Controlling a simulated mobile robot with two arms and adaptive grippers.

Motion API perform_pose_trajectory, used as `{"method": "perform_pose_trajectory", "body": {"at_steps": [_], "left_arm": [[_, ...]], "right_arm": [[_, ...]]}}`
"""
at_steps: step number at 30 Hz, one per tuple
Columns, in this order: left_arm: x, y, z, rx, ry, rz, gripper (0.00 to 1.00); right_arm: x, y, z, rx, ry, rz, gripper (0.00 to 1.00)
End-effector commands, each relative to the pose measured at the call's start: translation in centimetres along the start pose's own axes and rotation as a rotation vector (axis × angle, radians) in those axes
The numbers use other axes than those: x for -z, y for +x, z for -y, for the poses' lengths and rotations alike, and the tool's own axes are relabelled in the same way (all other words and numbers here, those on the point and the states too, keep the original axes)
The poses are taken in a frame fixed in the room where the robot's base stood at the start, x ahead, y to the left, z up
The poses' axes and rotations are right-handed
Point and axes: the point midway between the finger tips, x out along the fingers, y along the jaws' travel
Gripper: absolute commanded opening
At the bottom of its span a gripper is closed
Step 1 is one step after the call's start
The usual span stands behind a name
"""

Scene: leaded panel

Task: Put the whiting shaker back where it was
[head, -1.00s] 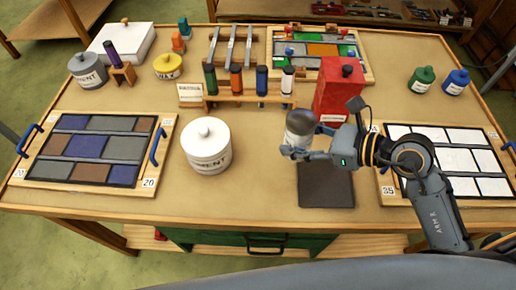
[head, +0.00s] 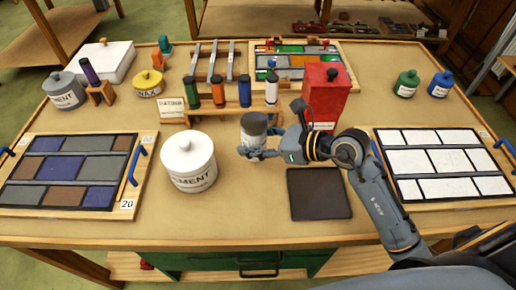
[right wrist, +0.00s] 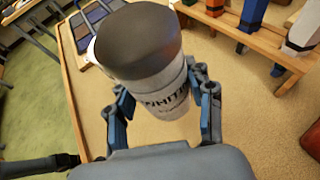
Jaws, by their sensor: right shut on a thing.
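The whiting shaker (head: 254,128) is a pale cylinder with a dark grey cap. My right gripper (head: 256,153) is shut on it and holds it upright, between the white cement jar and the dark square mat (head: 319,194). In the right wrist view the shaker (right wrist: 160,85) sits between the blue-padded fingers (right wrist: 164,115), and part of its lettering shows. I cannot tell for certain whether its base touches the table. My left gripper is not in view.
The large white cement jar (head: 189,163) stands just left of the shaker. A wooden rack (head: 225,114) with coloured sticks and a red box (head: 325,95) stand behind. Panels lie left (head: 70,172) and right (head: 442,163). Bare table lies in front of the jar.

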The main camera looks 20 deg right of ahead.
Motion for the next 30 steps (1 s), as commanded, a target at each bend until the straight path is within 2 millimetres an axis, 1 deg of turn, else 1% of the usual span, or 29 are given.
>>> {"method": "perform_pose_trajectory", "body": {"at_steps": [1,3,6,11,13,15,19,30], "left_arm": [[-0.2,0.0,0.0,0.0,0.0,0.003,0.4],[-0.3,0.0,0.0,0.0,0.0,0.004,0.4],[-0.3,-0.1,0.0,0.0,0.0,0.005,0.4],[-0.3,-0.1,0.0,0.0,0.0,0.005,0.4],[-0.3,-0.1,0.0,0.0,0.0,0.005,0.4],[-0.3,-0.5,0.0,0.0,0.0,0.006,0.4],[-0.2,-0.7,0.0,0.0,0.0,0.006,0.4],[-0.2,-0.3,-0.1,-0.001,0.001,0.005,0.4]], "right_arm": [[1.0,0.7,0.7,-0.001,0.01,-0.002,0.11],[2.0,1.4,1.7,-0.001,0.007,-0.002,0.11],[3.0,2.1,2.6,-0.001,0.005,0.0,0.11],[3.8,2.7,3.4,-0.002,0.003,0.001,0.11],[4.5,3.1,3.8,-0.002,0.005,-0.001,0.11],[5.5,3.4,3.6,-0.004,0.01,-0.001,0.11],[6.7,4.0,3.7,-0.001,0.004,0.001,0.11],[7.4,4.2,3.7,-0.001,0.001,-0.001,0.11]]}}
